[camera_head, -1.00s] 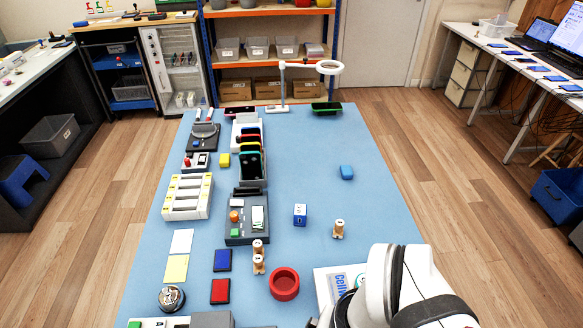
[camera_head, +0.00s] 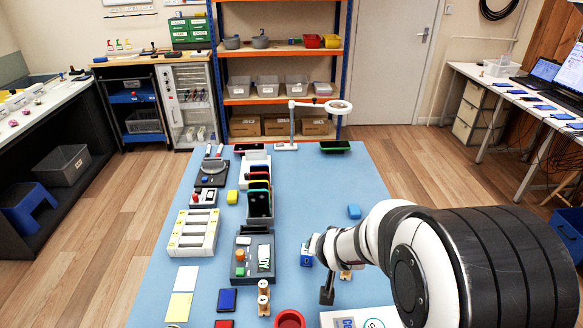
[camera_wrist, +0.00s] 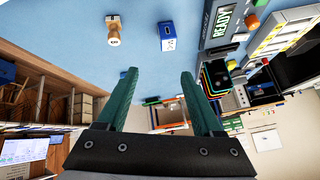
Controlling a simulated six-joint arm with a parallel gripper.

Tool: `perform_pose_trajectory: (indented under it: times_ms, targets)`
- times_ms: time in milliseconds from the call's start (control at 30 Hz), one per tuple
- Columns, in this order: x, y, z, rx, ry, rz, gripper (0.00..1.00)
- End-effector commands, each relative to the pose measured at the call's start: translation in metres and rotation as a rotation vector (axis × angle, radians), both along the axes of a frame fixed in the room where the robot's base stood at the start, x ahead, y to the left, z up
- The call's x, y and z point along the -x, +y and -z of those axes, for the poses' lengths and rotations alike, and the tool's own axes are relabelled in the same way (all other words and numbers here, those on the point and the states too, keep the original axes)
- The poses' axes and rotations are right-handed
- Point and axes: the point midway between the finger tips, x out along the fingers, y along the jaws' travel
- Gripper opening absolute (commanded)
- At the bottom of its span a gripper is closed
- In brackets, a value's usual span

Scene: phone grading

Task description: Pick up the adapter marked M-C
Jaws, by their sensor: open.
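Small wooden spool-shaped adapters stand on the blue mat. Two (camera_head: 263,286) stand close together left of the arm in the head view. Another (camera_head: 346,274) is partly hidden by my arm; a wooden adapter (camera_wrist: 115,32) with a dark mark also shows in the wrist view, upright at the upper left. The marks are too small to read, so I cannot tell which is M-C. My gripper (camera_wrist: 158,76) is open and empty, its two green fingers spread, with the wooden adapter and a blue printed block (camera_wrist: 167,36) ahead of and apart from the fingertips.
The printed block (camera_head: 306,256) is beside my arm in the head view. A grey device (camera_head: 253,260) and a red ring-shaped dish (camera_head: 290,319) lie nearby. A smaller blue block (camera_head: 354,211) is farther back. The mat's right side is mostly clear beyond my arm.

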Motion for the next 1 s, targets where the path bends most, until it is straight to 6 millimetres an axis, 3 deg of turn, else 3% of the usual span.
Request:
perform_pose_trajectory:
  times_ms: [33, 100, 200, 333, 567, 700, 833, 1000]
  targets:
    - [-0.032, 0.002, 0.022, 0.01, -0.082, -0.02, 0.68]
    - [-0.069, 0.006, 0.041, 0.018, -0.216, -0.05, 0.68]
    - [-0.097, 0.013, 0.06, 0.022, -0.35, -0.087, 0.68]
    - [-0.108, 0.018, 0.074, 0.023, -0.422, -0.112, 0.68]
    - [-0.108, 0.018, 0.112, 0.025, -0.427, -0.116, 0.68]
    - [-0.108, 0.018, 0.143, 0.025, -0.426, -0.117, 0.68]
    - [-0.13, 0.02, 0.15, 0.026, -0.429, -0.116, 0.68]
    - [-0.135, 0.02, 0.152, 0.027, -0.428, -0.116, 0.68]
